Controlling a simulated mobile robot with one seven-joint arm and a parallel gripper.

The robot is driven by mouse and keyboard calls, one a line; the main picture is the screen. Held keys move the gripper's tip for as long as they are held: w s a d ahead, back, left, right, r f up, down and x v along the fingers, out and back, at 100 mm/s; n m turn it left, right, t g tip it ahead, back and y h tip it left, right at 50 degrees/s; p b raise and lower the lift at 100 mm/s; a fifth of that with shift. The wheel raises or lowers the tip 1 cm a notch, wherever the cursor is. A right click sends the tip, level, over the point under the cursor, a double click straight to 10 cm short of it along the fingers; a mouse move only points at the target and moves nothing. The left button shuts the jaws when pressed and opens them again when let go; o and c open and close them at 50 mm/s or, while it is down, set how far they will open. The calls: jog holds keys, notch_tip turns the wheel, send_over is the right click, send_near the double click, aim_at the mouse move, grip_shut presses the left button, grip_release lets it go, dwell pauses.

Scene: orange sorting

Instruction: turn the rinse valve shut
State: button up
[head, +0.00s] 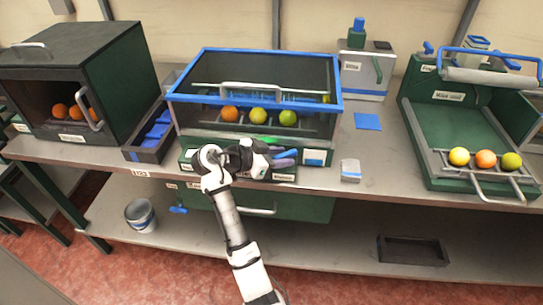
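The middle machine (340,97) has a blue-framed clear lid, with an orange and two yellow-green fruits behind its front pane. A blue handle (287,154) sticks out at its lower front; it may be the rinse valve, but its label is not readable. My gripper (268,157) is at this front, right beside the blue handle and overlapping it in the picture. My wrist hides part of the machine's front. Contact and finger opening cannot be told. A second blue handle (178,210) sits lower, below the bench top.
A dark green box (120,85) with oranges inside stands left, beside a dark tray (150,150). A green sloped machine (450,110) with several fruits stands right. A grey-white block (350,170) and blue pad (367,121) lie on the bench. A bucket (140,215) stands on the shelf.

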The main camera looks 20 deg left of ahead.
jog(key=b+v, duration=0.2)
jog(key=v, duration=1.1)
jog(key=shift+s+a+r, duration=0.2)
jog(key=shift+a, duration=0.05)
